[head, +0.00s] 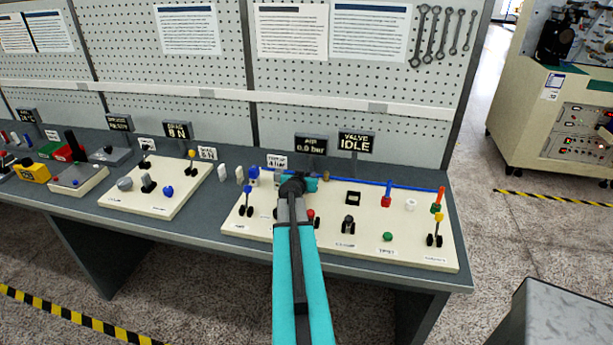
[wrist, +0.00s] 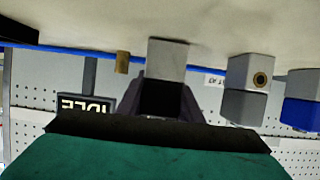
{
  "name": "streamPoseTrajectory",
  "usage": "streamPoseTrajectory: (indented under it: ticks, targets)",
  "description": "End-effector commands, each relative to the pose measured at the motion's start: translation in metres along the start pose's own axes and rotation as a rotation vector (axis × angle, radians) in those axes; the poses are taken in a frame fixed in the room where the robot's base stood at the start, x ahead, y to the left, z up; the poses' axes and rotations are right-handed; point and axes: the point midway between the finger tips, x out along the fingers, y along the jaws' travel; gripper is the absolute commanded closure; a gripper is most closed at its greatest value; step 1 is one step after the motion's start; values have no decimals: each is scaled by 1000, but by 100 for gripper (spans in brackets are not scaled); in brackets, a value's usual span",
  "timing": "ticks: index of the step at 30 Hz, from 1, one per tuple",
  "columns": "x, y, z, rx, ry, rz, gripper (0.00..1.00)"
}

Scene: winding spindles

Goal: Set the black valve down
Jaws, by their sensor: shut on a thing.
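In the head view my gripper (head: 312,184) is over the back part of the right cream panel, by the blue pipe. In the wrist view, which looks upside down, my gripper (wrist: 168,103) is shut on the black valve (wrist: 165,98). The valve's dark face shows between the jaws. A grey block (wrist: 168,58) adjoins it on the panel side; I cannot tell whether they touch. In the head view my arm and gripper hide the valve.
The cream panel (head: 340,252) carries levers and buttons. A blue pipe (head: 400,186) runs along its back edge. A blue block (head: 253,177) is left of my gripper. In the wrist view a grey block with a brass port (wrist: 257,75) is close by. The VALVE sign (head: 356,143) reads IDLE.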

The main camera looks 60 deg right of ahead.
Motion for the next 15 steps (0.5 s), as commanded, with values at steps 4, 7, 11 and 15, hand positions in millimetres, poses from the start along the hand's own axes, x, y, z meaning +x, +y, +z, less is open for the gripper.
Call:
streamPoseTrajectory:
  ticks: [4,7,11,15]
  targets:
    - [0,0,0,0,1,0,93]
    - [0,0,0,0,1,0,93]
    - [1,0,2,-1,1,0,93]
    - [1,0,2,-1,0,0,54]
